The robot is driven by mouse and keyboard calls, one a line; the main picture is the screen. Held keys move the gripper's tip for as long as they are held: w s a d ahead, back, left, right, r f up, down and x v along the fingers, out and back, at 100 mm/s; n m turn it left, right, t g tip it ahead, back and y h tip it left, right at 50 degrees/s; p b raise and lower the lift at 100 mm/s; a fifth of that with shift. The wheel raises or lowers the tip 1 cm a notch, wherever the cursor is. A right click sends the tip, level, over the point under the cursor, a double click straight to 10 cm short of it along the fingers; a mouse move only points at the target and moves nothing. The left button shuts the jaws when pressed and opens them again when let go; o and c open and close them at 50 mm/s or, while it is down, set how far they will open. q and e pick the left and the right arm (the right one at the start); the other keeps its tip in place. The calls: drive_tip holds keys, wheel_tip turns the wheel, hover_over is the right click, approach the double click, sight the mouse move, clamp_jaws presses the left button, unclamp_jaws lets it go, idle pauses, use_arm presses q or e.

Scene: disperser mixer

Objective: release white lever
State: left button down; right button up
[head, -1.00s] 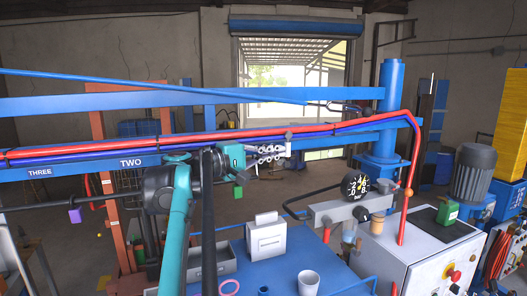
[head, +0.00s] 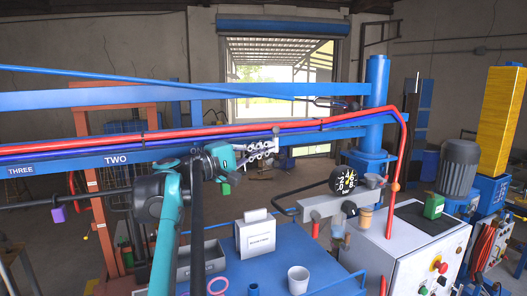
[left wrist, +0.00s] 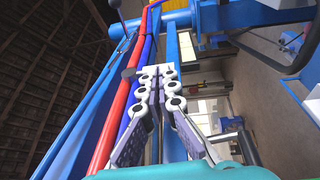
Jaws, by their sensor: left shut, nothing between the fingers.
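My left gripper (head: 262,149) reaches in from the left in the head view, its pale ringed fingers beside the red and blue hoses. In the left wrist view the fingers (left wrist: 157,76) are close together, shut and empty. A small pale knob (head: 276,131), which may be the white lever's end, stands just above the fingertips in the head view. The rest of the lever is hidden or too small to tell. My right gripper is out of view.
Blue beams (head: 215,95) and a red hose (head: 225,131) cross above and behind the gripper. A pressure gauge (head: 343,180) and a grey control cabinet (head: 405,250) stand to the right. A blue table (head: 280,262) below carries a white box (head: 255,232) and a white cup (head: 298,280).

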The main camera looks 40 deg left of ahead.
use_arm(q)
drive_tip(key=shift+f, duration=0.15)
drive_tip(key=w+t+b, duration=0.1)
drive_tip(key=w+d+n+t+b, duration=0.1)
drive_tip(key=t+b, duration=0.1)
drive_tip(key=w+f+t+b, duration=0.1)
drive_tip(key=t+b, duration=0.1)
drive_tip(key=shift+d+h, duration=0.25)
drive_tip(key=shift+h, duration=0.05)
drive_tip(key=shift+w+d+r+p, duration=0.3)
drive_tip(key=shift+w+d, duration=0.05)
drive_tip(key=shift+w, duration=0.3)
drive_tip(key=shift+w+d+r+p, duration=0.3)
drive_tip(key=shift+w, duration=0.3)
drive_tip(key=shift+w+d+r+p, duration=0.3)
drive_tip(key=shift+w+d, duration=0.05)
drive_tip(key=shift+w, duration=0.3)
